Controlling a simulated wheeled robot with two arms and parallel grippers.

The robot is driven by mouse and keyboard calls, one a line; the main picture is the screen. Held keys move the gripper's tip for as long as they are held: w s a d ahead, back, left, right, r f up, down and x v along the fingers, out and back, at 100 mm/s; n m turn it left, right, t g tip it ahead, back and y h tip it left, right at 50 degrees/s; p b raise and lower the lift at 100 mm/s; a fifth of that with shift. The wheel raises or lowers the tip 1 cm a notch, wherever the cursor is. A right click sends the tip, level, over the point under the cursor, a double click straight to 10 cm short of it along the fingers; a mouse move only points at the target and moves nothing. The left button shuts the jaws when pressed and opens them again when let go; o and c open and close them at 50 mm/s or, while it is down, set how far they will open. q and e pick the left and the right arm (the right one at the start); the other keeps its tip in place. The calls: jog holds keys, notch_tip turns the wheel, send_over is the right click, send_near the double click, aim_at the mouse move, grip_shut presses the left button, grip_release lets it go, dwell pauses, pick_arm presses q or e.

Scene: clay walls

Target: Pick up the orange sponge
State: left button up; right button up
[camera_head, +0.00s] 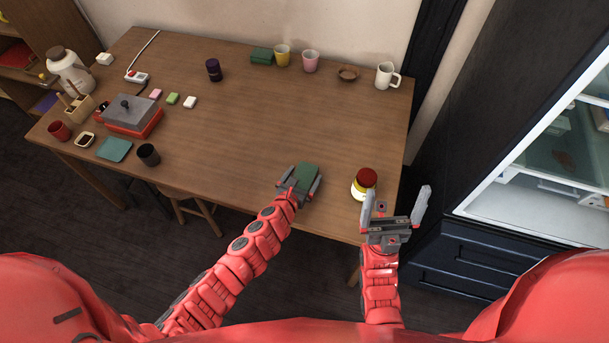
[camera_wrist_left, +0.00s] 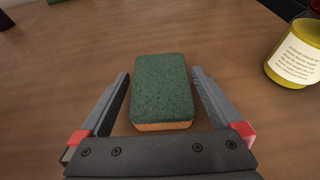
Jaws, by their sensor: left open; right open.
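The orange sponge (camera_wrist_left: 161,92) has a green scouring top and an orange lower layer, and it lies flat on the table. In the head view its green top (camera_head: 307,174) shows near the table's front edge. My left gripper (camera_head: 300,185) is open, with one finger on each side of the sponge; the left wrist view (camera_wrist_left: 160,82) shows a gap between each finger and it. My right gripper (camera_head: 396,205) is open and empty at the table's front right edge, close to the jar.
A yellow jar with a red lid (camera_head: 364,183) stands right of the sponge. Another green-topped block (camera_head: 262,55), cups and a small bowl stand along the back. A red-and-grey box (camera_head: 132,116) and small items crowd the left. The table's middle (camera_head: 270,120) is clear.

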pick_arm(q)
jog(key=shift+w+d+f, duration=0.15)
jog(key=shift+w, duration=0.15)
jog(key=c, duration=1.1)
jog(key=shift+c, duration=0.2)
